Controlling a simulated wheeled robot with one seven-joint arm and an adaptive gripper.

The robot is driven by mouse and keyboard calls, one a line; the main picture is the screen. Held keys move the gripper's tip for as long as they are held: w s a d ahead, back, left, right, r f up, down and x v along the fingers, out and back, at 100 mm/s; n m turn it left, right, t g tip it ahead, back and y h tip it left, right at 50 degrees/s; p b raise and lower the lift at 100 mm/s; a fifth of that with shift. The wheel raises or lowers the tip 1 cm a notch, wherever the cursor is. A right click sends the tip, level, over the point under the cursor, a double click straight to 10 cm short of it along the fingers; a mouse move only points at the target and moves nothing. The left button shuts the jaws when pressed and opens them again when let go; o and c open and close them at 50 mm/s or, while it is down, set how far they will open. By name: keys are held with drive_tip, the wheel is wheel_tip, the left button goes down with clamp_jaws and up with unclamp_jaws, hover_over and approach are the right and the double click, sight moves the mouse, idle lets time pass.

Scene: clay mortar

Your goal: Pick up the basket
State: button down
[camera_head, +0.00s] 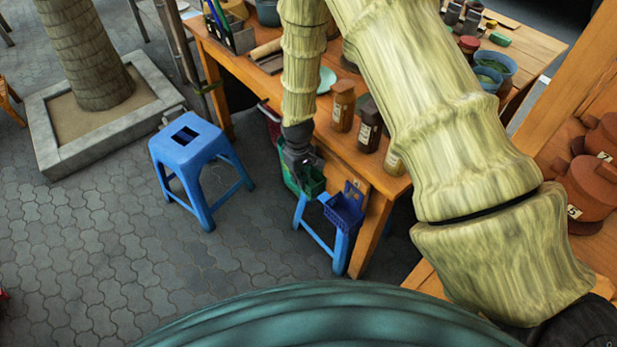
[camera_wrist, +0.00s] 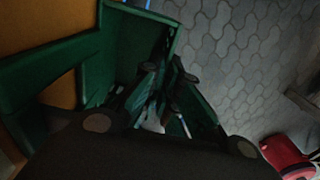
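A green basket (camera_head: 312,182) hangs or stands beside the wooden table's leg, low and partly behind my gripper. It also shows in the wrist view as a dark green wall with a raised rim (camera_wrist: 140,17). My gripper (camera_head: 299,165) points down at the basket's near left side. In the wrist view, the two fingertips of my gripper (camera_wrist: 168,72) are a small distance apart, close to the basket's edge. Shadow hides whether they touch or clamp the wall. A smaller blue basket (camera_head: 345,212) sits just to the right.
A blue stool (camera_head: 188,150) stands left of the gripper on grey paving. The wooden table (camera_head: 335,145) carries jars. Another blue stool (camera_head: 320,238) is under the blue basket. A red object (camera_wrist: 288,157) lies at the wrist view's lower right.

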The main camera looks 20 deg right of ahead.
idle(0.3)
drive_tip(key=s+a+r, duration=0.2)
drive_tip(key=a+r, duration=0.2)
drive_tip(key=a, duration=0.2)
drive_tip(key=s+a+r, duration=0.2)
drive_tip(key=a+r, duration=0.2)
drive_tip(key=a, duration=0.3)
drive_tip(key=shift+s+r+b, duration=0.35)
drive_tip(key=shift+s+b, duration=0.05)
drive_tip(key=shift+r+p, duration=0.4)
drive_tip(key=s+a+p, duration=0.3)
drive_tip(key=a, duration=0.6)
drive_tip(key=shift+s+a, duration=0.15)
drive_tip(key=shift+a, duration=0.1)
idle(1.2)
drive_tip(key=shift+d+r, duration=0.1)
idle(0.5)
